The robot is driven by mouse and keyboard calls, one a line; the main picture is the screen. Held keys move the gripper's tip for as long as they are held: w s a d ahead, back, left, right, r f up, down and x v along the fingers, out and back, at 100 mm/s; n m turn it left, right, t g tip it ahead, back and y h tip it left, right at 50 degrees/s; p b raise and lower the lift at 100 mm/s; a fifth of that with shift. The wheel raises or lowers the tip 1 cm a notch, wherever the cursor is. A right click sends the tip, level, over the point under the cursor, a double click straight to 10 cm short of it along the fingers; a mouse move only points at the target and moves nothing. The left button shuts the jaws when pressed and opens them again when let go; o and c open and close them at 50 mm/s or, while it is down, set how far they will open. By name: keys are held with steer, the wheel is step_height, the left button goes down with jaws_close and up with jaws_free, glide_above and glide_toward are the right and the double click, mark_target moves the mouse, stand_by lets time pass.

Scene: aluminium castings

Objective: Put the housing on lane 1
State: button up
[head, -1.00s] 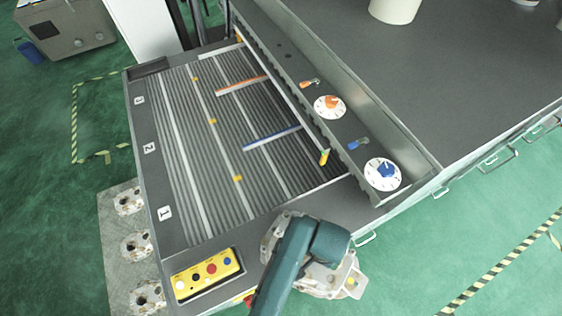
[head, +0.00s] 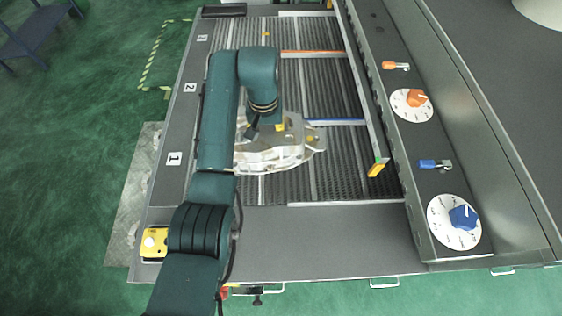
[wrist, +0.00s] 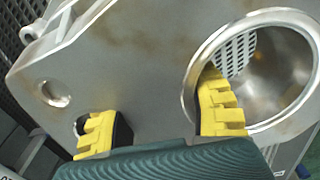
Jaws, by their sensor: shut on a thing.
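The housing (head: 275,153) is a pale metal casting with a large round bore, seen over the ribbed lane bed. It lies across the part beside label 1, with its far edge near the blue divider (head: 337,122). I cannot tell whether it touches the bed. My gripper (wrist: 158,115) is shut on the housing (wrist: 140,75). One yellow finger reaches into the large bore and the other sits at a small hole. In the head view my arm hides the fingers and the housing's left part. Lane 1 (head: 340,182) shows bare ribs right of the housing.
An orange divider (head: 312,53) crosses the bed farther back. A raised rail with dials (head: 454,221) runs along the right. A yellow button box (head: 154,243) sits at the front left, partly behind my arm. The plate (head: 340,232) in front of the bed is clear.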

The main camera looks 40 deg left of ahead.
steer(key=shift+a+r, duration=0.2)
steer(key=shift+a, duration=0.35)
steer(key=shift+a+f, duration=0.1)
steer(key=shift+f, duration=0.2)
step_height(320, 180, down, 9)
steer(key=shift+r, duration=0.1)
steer(key=o, duration=1.2)
steer(key=shift+s+f, duration=0.1)
steer(key=shift+f, duration=0.15)
step_height(320, 180, up, 12)
